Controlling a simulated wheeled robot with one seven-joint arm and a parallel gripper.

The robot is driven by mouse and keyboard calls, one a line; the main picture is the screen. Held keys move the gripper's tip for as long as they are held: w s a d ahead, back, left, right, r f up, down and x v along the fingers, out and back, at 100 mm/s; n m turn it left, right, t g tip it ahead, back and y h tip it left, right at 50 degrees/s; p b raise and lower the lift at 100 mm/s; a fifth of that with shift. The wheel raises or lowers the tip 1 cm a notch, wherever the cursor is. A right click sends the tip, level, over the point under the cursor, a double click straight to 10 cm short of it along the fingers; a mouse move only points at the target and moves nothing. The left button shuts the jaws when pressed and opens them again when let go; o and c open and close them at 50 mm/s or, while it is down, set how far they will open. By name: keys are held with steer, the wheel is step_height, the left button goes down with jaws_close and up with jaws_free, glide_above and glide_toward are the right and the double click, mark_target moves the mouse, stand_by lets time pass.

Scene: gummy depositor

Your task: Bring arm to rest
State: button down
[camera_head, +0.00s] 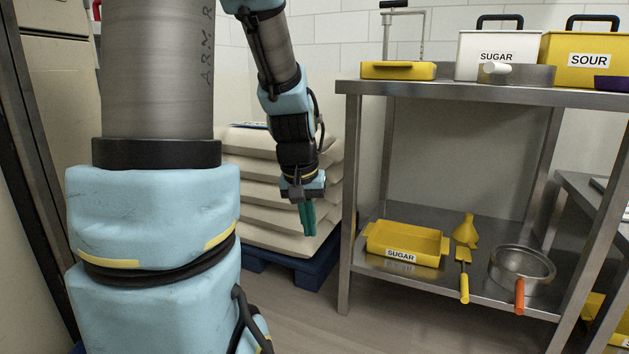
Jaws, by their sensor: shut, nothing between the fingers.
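My gripper (308,220) hangs at the end of my arm and points down. Its teal fingers are together with nothing between them. It is in front of a stack of pale sacks (262,222) and left of a steel table (355,87). My gripper appears apart from the table, level with the space between its top and its lower shelf. My blue and grey arm fills the left of the view.
The table top holds a yellow tray (398,71), a white SUGAR bin (497,45) and a yellow SOUR bin (590,50). The lower shelf holds a yellow SUGAR tray (403,242), a funnel (466,231), a scoop (464,276) and a sieve (522,266). The sacks lie on a blue pallet (300,267).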

steer(key=s+a+f+y, duration=0.1)
steer(key=s+a+f, duration=0.3)
steer(key=s+a, duration=0.3)
steer(key=w+d+p+v, duration=0.1)
steer(key=w+p+v, duration=0.1)
steer(key=p+v, duration=1)
steer(key=w+r+p+v, duration=0.1)
steer(key=w+p+v, duration=0.2)
steer(key=p+v, duration=0.9)
steer(key=w+d+p+v, duration=0.1)
steer(key=w+p+v, duration=0.1)
steer(key=p+v, duration=1)
steer(key=shift+d+r+g+p, duration=0.3)
steer(key=shift+r+g+p, duration=0.1)
steer(key=shift+r+p, duration=0.25)
